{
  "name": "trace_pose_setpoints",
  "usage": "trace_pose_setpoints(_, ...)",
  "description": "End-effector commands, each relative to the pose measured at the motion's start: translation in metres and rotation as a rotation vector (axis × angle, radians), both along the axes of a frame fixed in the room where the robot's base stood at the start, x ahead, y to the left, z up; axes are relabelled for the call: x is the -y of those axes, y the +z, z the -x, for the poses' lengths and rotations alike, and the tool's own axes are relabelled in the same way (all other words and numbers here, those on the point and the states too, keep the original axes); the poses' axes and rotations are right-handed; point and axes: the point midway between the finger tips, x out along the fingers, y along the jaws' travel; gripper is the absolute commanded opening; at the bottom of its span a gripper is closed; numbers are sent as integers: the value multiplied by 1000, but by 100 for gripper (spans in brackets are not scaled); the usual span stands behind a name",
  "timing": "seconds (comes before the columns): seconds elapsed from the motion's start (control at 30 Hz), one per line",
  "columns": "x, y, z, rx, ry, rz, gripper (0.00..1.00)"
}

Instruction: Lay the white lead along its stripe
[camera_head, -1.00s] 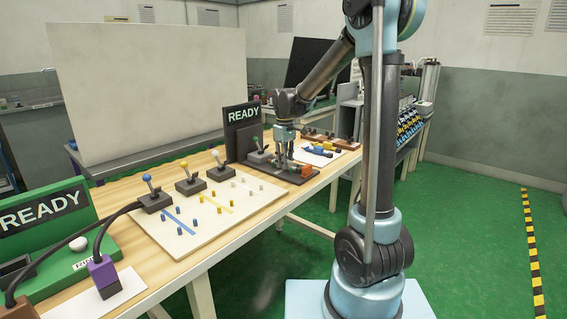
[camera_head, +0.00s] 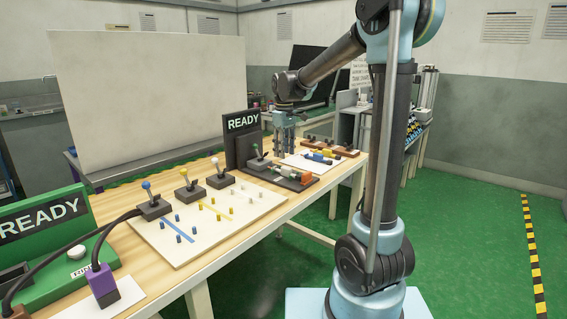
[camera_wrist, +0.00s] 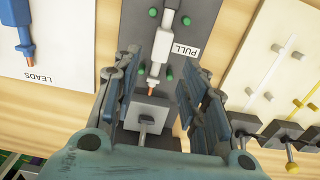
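A white lead (camera_wrist: 172,12) lies in the dark pull fixture (camera_wrist: 205,12), between green pegs; it also shows in the head view (camera_head: 289,173). My gripper (camera_head: 285,147) is above the far part of this fixture, clear of the lead. In the wrist view its fingers (camera_wrist: 170,85) are wide apart with nothing held between them. Below them is a grey block with a lever (camera_wrist: 146,122). The pale board (camera_head: 185,250) carries blue, yellow and white stripes; the white stripe (camera_wrist: 272,70) runs between pale pegs and has no lead on it.
Blue, yellow and white (camera_head: 214,161) knobbed levers stand along the board's back edge. A leads mat (camera_head: 297,161) with blue and yellow leads lies beyond the fixture. Upright READY signs (camera_head: 242,124) stand at the back. A green station (camera_head: 70,260) is at the left.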

Motion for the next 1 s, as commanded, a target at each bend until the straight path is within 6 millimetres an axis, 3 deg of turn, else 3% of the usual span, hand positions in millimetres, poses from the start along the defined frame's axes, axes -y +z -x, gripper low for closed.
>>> trace_pose_setpoints(0.2, 0, 30, 0, 0, 1, 0, 40)
trace_pose_setpoints(0.47, 8, 42, 7, 3, -17, -1, 40)
trace_pose_setpoints(0.67, 49, 39, 45, 24, -120, -10, 40)
trace_pose_setpoints(1.0, 123, 13, 133, 72, -353, -30, 40)
